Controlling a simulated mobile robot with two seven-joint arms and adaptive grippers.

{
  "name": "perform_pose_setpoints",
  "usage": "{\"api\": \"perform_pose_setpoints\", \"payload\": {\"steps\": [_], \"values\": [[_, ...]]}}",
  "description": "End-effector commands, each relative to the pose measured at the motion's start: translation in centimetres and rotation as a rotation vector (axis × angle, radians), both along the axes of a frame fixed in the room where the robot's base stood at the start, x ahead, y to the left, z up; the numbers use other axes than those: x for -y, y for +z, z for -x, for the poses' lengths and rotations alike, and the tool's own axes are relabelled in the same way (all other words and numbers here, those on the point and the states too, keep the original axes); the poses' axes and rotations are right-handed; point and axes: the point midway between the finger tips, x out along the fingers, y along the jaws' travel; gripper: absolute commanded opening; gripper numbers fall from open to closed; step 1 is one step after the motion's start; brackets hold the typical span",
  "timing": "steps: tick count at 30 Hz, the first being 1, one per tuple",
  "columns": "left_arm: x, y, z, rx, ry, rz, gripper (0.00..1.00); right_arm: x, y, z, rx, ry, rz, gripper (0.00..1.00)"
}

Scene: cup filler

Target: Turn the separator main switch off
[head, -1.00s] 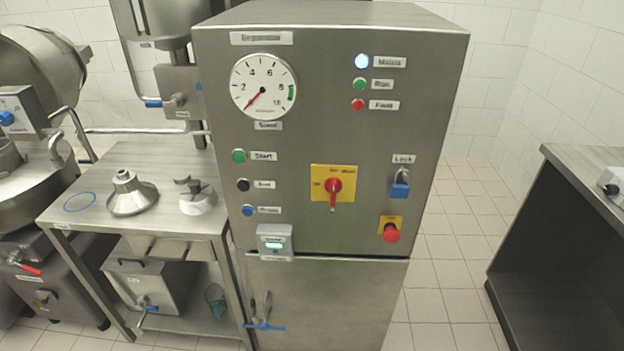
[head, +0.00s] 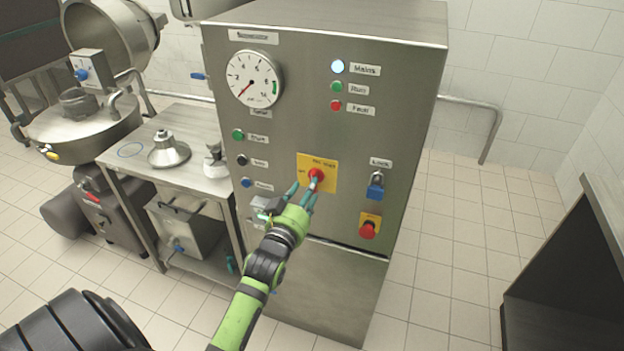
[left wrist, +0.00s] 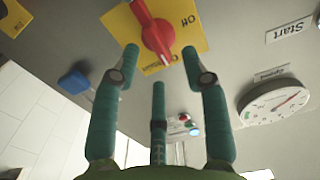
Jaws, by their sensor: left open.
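The separator main switch is a red rotary handle (head: 316,174) on a yellow plate (head: 329,164) on the steel control cabinet. My left gripper (head: 305,190) is open in front of the plate, its fingers reaching toward the handle and partly covering it in the head view. In the left wrist view the red handle (left wrist: 154,32) lies beyond the spread teal fingertips of the left gripper (left wrist: 165,75). The handle is not between the fingers there, and contact cannot be told. An "Off" label shows beside it. My right gripper is not in view.
The white mains lamp (head: 338,67) is lit. A blue padlock (head: 376,187) and a red emergency button (head: 368,230) are right of the switch. Start (head: 238,134) and other buttons are on the left.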

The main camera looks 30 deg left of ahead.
Motion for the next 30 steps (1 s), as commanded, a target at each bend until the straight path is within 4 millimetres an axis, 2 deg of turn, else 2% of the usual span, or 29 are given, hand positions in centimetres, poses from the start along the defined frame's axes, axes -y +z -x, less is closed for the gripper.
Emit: {"api": "perform_pose_setpoints", "payload": {"steps": [3, 7, 12, 19, 22, 23, 30], "values": [[-0.4, 0.2, -1.9, 0.0, -0.001, 0.001, 0.45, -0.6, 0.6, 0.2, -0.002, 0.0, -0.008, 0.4], [-0.7, 0.1, -3.2, 0.0, -0.001, 0.001, 0.45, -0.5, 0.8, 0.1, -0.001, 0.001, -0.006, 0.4], [-0.9, 0.0, -3.9, -0.002, -0.001, 0.001, 0.45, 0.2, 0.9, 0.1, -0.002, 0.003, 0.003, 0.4], [-0.9, -0.1, -3.9, -0.002, -0.002, 0.0, 0.45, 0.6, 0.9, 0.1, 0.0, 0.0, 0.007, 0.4], [-0.9, -0.1, -3.9, -0.002, -0.002, 0.0, 0.05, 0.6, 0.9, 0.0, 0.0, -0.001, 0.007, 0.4], [-0.9, -0.1, -3.9, -0.002, -0.002, 0.001, 0.0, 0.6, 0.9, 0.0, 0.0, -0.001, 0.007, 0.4], [-0.8, -0.1, -3.9, -0.001, -0.002, 0.003, 0.0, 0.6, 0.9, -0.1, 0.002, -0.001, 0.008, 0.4]]}}
